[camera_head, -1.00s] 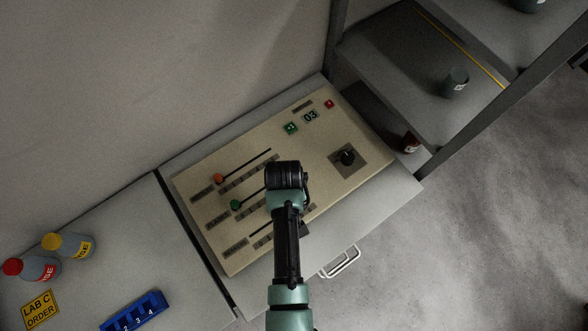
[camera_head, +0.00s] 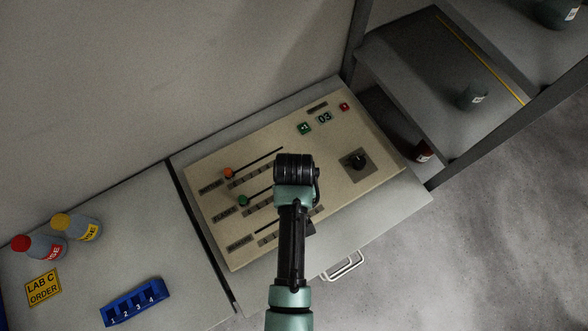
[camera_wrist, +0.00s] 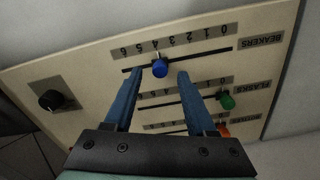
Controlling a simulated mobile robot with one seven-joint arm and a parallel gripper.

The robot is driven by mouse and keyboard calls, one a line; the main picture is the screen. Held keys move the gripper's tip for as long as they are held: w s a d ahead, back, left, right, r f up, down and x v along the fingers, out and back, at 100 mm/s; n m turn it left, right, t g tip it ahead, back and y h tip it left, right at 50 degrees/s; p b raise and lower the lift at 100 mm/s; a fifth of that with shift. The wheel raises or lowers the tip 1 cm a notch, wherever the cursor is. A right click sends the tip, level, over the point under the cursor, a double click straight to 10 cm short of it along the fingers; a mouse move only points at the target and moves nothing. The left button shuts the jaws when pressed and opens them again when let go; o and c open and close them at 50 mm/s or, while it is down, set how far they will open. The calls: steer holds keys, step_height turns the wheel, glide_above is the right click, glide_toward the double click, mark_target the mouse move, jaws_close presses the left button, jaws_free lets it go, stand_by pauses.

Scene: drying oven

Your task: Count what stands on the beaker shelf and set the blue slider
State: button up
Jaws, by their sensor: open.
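The blue slider knob (camera_wrist: 160,68) stands on the slot marked BEAKERS in the wrist view, partway along its 0 to 6 scale. My gripper (camera_wrist: 158,73) is open, one finger on each side of the knob, with gaps showing. In the head view my arm hides the blue knob. A shelf rack (camera_head: 395,68) stands at the upper right. A dark green vessel (camera_head: 473,96) is on its middle board and another (camera_head: 560,12) at the top edge, partly cut off. A red-brown container (camera_head: 423,152) sits lower, partly hidden. I cannot read which board is for beakers.
Bottles and a blue numbered rack (camera_head: 135,302) stand left.

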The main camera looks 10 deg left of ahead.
step_height(320, 180, up, 10)
steer(key=b, duration=0.1)
stand_by(0.7)
